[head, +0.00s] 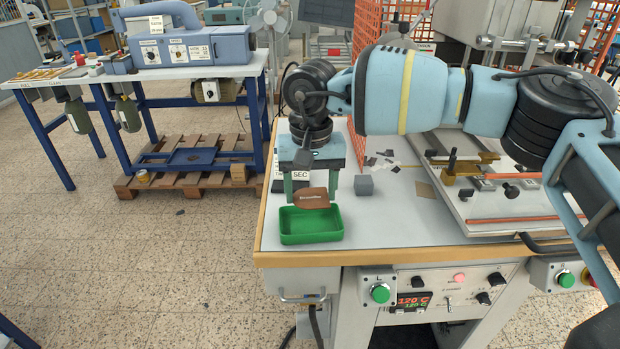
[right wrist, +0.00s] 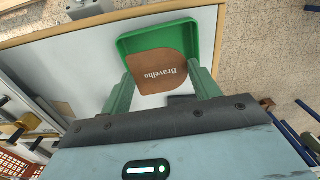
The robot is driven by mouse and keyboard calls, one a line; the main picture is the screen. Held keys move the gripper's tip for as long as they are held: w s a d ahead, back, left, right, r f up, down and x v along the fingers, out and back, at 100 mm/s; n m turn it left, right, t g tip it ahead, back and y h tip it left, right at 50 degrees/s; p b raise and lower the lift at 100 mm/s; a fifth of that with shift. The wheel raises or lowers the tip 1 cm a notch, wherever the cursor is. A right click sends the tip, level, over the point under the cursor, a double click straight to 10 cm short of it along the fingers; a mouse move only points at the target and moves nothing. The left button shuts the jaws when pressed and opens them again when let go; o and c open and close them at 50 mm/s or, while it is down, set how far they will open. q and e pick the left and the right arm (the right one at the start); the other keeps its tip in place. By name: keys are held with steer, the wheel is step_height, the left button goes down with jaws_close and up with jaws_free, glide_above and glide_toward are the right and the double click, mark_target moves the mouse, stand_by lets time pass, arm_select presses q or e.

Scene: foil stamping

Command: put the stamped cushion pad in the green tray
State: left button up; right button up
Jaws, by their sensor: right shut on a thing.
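The brown pad (head: 311,198), printed "Bravelho", is between the fingers of my right gripper (head: 312,200). It also shows in the right wrist view (right wrist: 163,72), with the two green fingers at its sides. The gripper is shut on the pad and points down. The green tray (head: 311,238) sits at the left front corner of the table. In the right wrist view the tray (right wrist: 205,32) lies beyond the fingertips, and the pad overlaps its near part. I cannot tell the pad's exact height above the tray. My left gripper is out of view.
A card marked "SEC" (head: 300,174) stands behind the pad. A small grey block (head: 364,185) sits to the right on the table. The stamping machine's plate (head: 490,205) takes up the right side. An orange mesh guard (head: 367,30) stands behind.

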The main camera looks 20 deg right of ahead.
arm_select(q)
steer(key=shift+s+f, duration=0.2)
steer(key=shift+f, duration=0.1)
arm_select(e)
steer(key=shift+f, duration=1.5)
steer(key=o, duration=1)
step_height(320, 180, up, 7)
steer(key=shift+r+b, duration=0.1)
steer(key=shift+b, duration=0.4)
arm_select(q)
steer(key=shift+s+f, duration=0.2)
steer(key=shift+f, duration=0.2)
arm_select(e)
steer(key=shift+r, duration=0.35)
